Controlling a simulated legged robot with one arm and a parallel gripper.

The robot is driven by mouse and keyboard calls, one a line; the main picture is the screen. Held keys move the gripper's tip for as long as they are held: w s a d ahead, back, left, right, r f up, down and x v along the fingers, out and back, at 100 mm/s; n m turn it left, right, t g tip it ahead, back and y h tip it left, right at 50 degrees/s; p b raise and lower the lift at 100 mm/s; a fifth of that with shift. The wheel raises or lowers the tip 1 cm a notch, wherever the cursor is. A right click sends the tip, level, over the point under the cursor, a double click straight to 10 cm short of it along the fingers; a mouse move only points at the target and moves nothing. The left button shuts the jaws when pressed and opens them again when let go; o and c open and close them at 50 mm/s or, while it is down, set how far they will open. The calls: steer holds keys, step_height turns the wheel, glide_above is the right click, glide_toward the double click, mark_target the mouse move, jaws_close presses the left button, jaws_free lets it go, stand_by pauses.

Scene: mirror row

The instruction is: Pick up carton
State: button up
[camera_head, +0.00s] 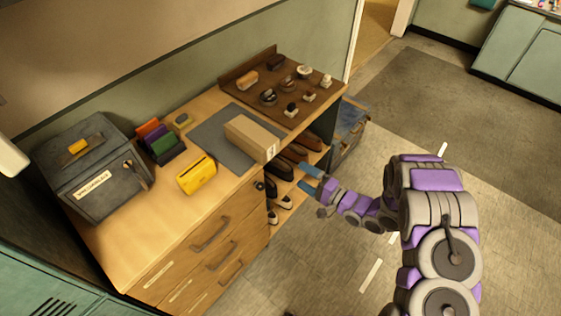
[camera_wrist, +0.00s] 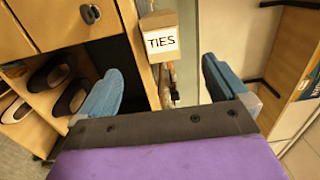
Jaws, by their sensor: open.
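The carton (camera_head: 252,138) is a long tan box lying on a dark grey mat (camera_head: 209,133) on top of the wooden cabinet. Its end with a white label points toward my gripper. In the wrist view that carton end (camera_wrist: 161,40) reads "TIES" and sits between and beyond the blue fingers. My gripper (camera_head: 309,179) is open and empty, off the cabinet's front edge and apart from the carton. Its two blue fingers also show in the wrist view (camera_wrist: 163,88). The carton's far end is hidden in the wrist view.
A yellow box (camera_head: 197,175) lies left of the carton. A grey metal box (camera_head: 92,168) stands at the far left. A brown board (camera_head: 284,88) with several small items lies behind right. Shoes (camera_head: 280,203) fill the open shelves below. Floor to the right is clear.

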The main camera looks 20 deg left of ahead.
mark_target(268, 156)
steer(key=b+x, duration=0.2)
steer(key=x, duration=1.2)
steer(key=shift+a, duration=0.15)
steer(key=shift+f, duration=0.1)
steer(key=c, duration=1.2)
steer(key=shift+c, duration=0.2)
steer(key=shift+s+f, duration=0.1)
steer(key=shift+s, duration=0.1)
